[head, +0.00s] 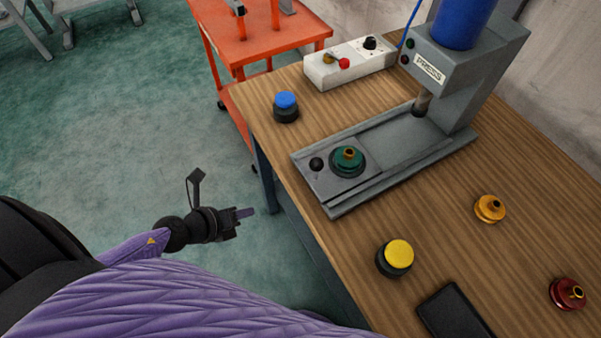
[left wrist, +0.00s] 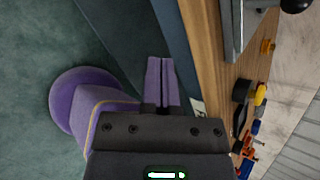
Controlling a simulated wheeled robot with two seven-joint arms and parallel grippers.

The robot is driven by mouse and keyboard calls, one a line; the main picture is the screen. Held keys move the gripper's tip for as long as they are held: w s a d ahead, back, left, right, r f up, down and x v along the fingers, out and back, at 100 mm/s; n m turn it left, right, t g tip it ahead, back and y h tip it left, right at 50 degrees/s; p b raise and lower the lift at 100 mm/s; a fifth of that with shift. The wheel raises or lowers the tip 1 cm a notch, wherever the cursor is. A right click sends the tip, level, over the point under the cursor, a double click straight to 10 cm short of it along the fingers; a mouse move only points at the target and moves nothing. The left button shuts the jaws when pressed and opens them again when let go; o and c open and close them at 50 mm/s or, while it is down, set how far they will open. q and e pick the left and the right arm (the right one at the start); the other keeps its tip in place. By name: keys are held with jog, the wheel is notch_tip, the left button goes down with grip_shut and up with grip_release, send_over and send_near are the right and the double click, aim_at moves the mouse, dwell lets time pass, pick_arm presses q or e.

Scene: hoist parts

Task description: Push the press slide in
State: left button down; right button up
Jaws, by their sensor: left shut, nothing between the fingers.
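The press (head: 440,75) is a grey machine with a blue cylinder on the wooden table. Its slide (head: 338,185) is a flat grey plate at the near left end of the press base, away from the press head. The slide carries a green part with a brass top (head: 348,160) and a black knob (head: 316,164). My left gripper (head: 246,212) is left of the table edge, over the floor, apart from the slide. Its purple fingers (left wrist: 161,82) are together and empty in the left wrist view. My right gripper is not in view.
On the table (head: 290,140) are a blue-topped button (head: 286,106), a yellow-topped button (head: 396,257), a white control box (head: 350,64), a gold part (head: 489,208), a red part (head: 567,294) and a black tray (head: 454,312). An orange cart (head: 262,32) stands behind.

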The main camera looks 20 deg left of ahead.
aim_at(309, 186)
pick_arm(q)
notch_tip(309, 186, up, 10)
jog(key=d+m+g+h+p, duration=0.1)
jog(key=d+m+g+p, duration=0.15)
jog(key=m, duration=0.95)
jog(key=shift+m, duration=0.5)
jog(key=b+x, duration=0.1)
jog(key=x, duration=0.2)
jog(key=b+x, duration=0.1)
jog(key=x, duration=0.3)
jog(key=b+x, duration=0.2)
jog(key=x, duration=0.1)
jog(key=shift+w+a+f, duration=0.2)
jog(key=shift+w+f, duration=0.15)
jog(key=shift+w, duration=0.1)
jog(key=shift+w+d+r, duration=0.25)
jog(key=shift+w+d, duration=0.6)
jog(key=shift+w, duration=0.25)
jog(key=shift+w+d, duration=0.35)
jog(key=shift+w, duration=0.05)
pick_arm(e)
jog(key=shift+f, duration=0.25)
pick_arm(q)
jog(key=shift+w, duration=0.1)
